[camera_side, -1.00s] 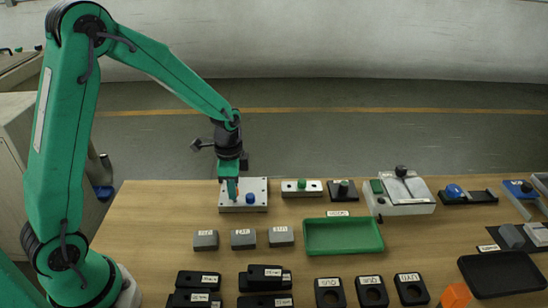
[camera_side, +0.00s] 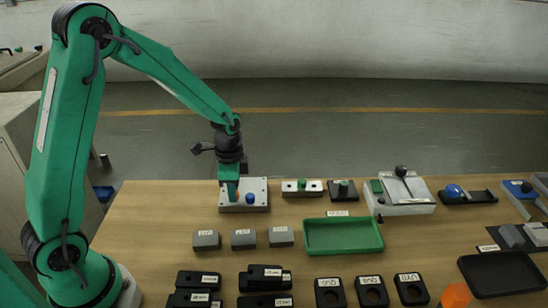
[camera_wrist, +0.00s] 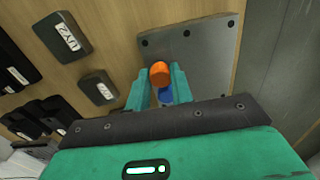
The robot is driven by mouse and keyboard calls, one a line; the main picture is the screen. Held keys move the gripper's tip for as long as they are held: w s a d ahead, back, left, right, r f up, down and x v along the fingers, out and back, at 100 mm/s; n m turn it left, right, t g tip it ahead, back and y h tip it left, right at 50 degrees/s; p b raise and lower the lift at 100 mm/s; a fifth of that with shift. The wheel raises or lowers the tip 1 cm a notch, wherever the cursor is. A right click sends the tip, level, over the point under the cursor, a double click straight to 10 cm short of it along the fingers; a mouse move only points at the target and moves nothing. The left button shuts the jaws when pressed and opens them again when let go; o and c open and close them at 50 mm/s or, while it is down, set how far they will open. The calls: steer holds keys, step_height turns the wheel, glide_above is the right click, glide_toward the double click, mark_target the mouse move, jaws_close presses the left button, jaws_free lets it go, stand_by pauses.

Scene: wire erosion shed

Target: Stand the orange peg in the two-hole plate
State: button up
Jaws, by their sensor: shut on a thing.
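The grey metal plate (camera_side: 262,184) with dark corner bolts lies at the back left of the bench, and it fills the upper middle of the wrist view (camera_wrist: 208,48). I take it as the two-hole plate. A blue peg (camera_side: 249,198) stands on it, and a bit of blue shows between my fingers in the wrist view (camera_wrist: 166,96). My gripper (camera_side: 233,196) points down over the plate's left part, left of the blue peg. It is shut on the orange peg (camera_wrist: 160,72), whose round end shows between the fingertips. The peg's lower end and the holes are hidden.
A small block with a green knob (camera_side: 301,184) stands right of the plate. Grey labelled blocks (camera_side: 243,238) lie in front, with a green tray (camera_side: 343,235) to their right. Black holders fill the front. Bare bench lies left of the plate.

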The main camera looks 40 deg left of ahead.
steer(key=shift+f, duration=0.5)
stand_by(0.4)
steer(key=o, duration=1)
steer(key=shift+o, duration=0.2)
steer(key=shift+r, duration=0.15)
steer(key=shift+r, duration=3.3)
steer(key=shift+r, duration=0.15)
steer(key=shift+s+r, duration=0.15)
steer(key=shift+r, duration=0.1)
steer(key=s+d+r+n+t, duration=0.2)
steer(key=s+r+n+t, duration=0.3)
steer(key=s+r+n, duration=0.4)
steer(key=s+r, duration=0.5)
steer(key=s, duration=0.3)
steer(key=shift+d+t, duration=0.25)
steer(key=shift+t, duration=0.05)
